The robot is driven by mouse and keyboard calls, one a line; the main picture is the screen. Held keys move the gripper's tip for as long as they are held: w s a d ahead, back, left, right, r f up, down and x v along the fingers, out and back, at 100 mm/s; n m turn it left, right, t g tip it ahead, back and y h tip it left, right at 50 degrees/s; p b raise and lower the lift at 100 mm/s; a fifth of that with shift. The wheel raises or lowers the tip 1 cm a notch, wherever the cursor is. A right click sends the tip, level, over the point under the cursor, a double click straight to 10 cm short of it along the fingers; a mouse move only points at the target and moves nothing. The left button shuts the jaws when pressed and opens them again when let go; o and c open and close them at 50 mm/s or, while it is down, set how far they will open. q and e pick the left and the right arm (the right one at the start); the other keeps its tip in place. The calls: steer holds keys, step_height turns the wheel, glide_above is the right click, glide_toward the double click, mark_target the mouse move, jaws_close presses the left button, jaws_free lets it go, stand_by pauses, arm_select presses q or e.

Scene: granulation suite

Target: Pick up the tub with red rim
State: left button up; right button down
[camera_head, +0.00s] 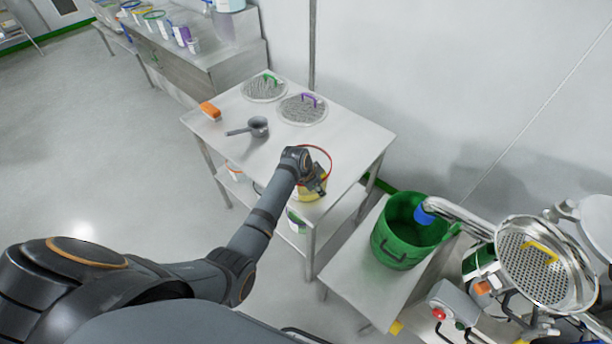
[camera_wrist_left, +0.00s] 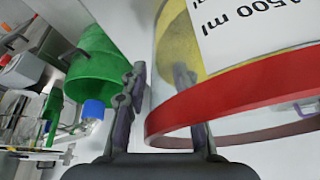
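The tub with the red rim (camera_head: 309,195) stands on the steel table. It has clear walls, yellow contents and a white label. In the left wrist view its red rim (camera_wrist_left: 240,100) and a label reading "500 ml" fill the right side. My left gripper (camera_head: 321,183) is at the tub and hides part of it in the head view. In the left wrist view the fingers of my left gripper (camera_wrist_left: 160,85) are apart, with the tub's edge between them. One finger is outside the tub and the other overlaps its wall. My right gripper is not in view.
A dark scoop (camera_head: 258,126), an orange brush (camera_head: 210,110) and sieve lids with green (camera_head: 265,87) and purple (camera_head: 303,109) handles share the table (camera_head: 352,141). A green bucket (camera_head: 405,235) stands on a lower bench to the right. The table's lower shelf holds more containers.

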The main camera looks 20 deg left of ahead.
arm_select(q)
steer(key=shift+s, duration=0.1)
jaws_close()
steer(key=shift+r, duration=0.15)
stand_by(0.4)
